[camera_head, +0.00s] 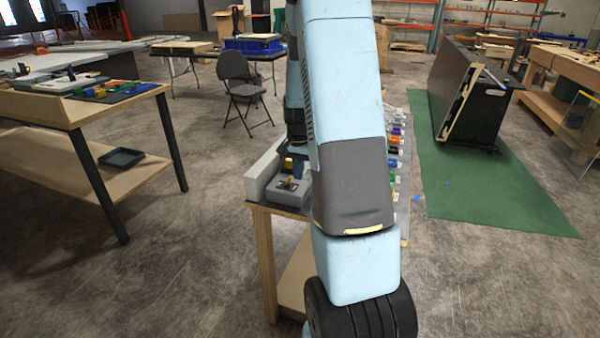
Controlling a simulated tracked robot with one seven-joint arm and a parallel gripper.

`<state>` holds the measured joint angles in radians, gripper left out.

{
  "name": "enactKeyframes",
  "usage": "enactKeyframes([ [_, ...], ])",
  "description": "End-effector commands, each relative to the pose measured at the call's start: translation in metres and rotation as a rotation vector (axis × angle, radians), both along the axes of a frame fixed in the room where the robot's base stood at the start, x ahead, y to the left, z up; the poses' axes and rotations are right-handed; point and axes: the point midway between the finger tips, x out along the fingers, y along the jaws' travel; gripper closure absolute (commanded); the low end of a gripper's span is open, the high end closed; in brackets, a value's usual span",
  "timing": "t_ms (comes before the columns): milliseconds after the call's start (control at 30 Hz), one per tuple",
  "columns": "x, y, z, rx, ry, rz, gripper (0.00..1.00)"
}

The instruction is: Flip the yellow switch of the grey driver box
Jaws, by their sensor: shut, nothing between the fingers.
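The grey driver box (288,196) sits at the left end of a narrow wooden bench, left of my arm. A small dark fitting with a yellowish part (288,183) shows on its top; I take it for the switch, but it is too small to tell which way it is set. My gripper (298,167) is mostly hidden behind my own arm. Its dark end is just above and behind the box, shut and empty. A small yellow piece (288,163) shows beside it. I cannot tell whether the gripper touches the box or switch.
A long pale block (264,170) stands along the box's left side. A row of coloured connectors (394,152) runs along the bench right of my arm. A folding chair (243,92) stands behind. A wooden table (60,106) with tools is at left. Floor between is clear.

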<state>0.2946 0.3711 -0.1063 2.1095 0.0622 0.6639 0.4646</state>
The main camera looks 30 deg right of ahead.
Motion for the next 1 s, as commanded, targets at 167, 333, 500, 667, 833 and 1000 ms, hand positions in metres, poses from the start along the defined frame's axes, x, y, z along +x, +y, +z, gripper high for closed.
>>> enactKeyframes([
  [167, 0.000, 0.000, -0.005, 0.000, 0.000, 0.000, 1.00],
  [333, 0.000, 0.000, -0.009, 0.001, 0.001, -0.001, 1.00],
  [500, 0.000, 0.000, -0.012, 0.001, 0.001, -0.001, 1.00],
  [667, 0.000, 0.000, -0.014, 0.000, 0.000, -0.001, 1.00],
  [833, 0.000, 0.000, -0.014, 0.000, 0.000, -0.001, 1.00],
  [1000, 0.000, 0.000, -0.014, 0.000, 0.000, -0.001, 1.00],
])
